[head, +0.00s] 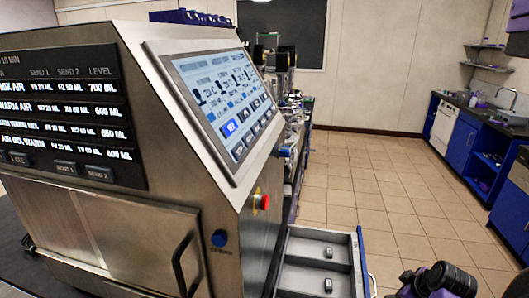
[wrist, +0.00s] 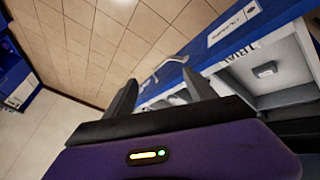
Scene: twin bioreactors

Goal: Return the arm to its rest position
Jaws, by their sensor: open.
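My gripper (wrist: 160,80) shows in the wrist view with its two dark fingers apart and nothing held between them. A dark and purple part of my arm (head: 437,280) shows at the lower right of the head view, to the right of the open drawer. The drawer (head: 359,262) has a blue front with a pale handle and grey compartments. It also shows in the wrist view (wrist: 225,50), beyond the fingers, with its handle near the gap between them. I cannot tell whether the fingers touch it. Most of my arm is out of view.
A steel console (head: 140,215) with a tilted touchscreen (head: 225,100) and a red button (head: 265,202) stands at the left. Small dark items (head: 328,253) sit in the drawer compartments. Tiled floor (head: 375,180) is clear beyond. Blue cabinets (head: 459,143) line the right wall.

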